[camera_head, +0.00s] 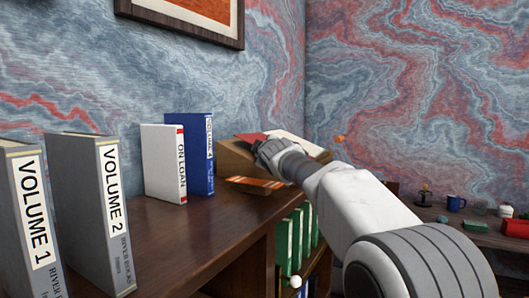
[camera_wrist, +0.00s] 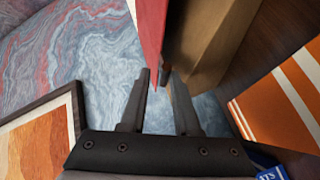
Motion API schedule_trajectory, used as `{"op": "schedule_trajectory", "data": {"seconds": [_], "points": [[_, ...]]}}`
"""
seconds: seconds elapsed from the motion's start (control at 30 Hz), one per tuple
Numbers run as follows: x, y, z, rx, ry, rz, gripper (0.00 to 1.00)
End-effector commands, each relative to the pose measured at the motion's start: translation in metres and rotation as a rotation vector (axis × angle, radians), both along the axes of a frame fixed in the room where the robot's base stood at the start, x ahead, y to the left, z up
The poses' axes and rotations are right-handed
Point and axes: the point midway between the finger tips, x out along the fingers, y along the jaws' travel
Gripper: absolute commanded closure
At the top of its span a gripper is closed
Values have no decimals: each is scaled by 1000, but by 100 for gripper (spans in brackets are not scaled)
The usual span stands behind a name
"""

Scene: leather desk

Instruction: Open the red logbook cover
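The red logbook cover (camera_head: 250,137) shows beyond my gripper (camera_head: 267,151) on a wooden stand (camera_head: 234,160), with a pale page-like surface (camera_head: 292,142) to its right. My gripper hides much of the logbook. In the wrist view the red cover (camera_wrist: 149,22) is seen nearly edge-on, its narrow end reaching down to the gap between the fingertips of my gripper (camera_wrist: 156,78). The fingers are apart. I cannot tell whether they touch the cover. The tan side of the stand or book block (camera_wrist: 208,35) is close to the right finger.
An orange striped item (camera_head: 256,183) lies in front of the stand. Green binders (camera_head: 290,245) fill a lower shelf. A framed picture (camera_wrist: 45,140) hangs on the wall.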

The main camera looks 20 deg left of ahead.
Motion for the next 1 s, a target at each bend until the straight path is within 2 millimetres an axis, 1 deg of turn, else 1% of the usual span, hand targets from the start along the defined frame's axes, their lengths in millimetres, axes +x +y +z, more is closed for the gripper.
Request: {"op": "schedule_trajectory", "data": {"seconds": [0.17,0.27,0.8,1.0], "points": [[-12,-6,1,-1,-1,1,70],[-23,-12,2,-1,-3,1,70],[-101,-57,8,2,-2,3,70],[-119,-65,13,-1,-2,5,70]]}}
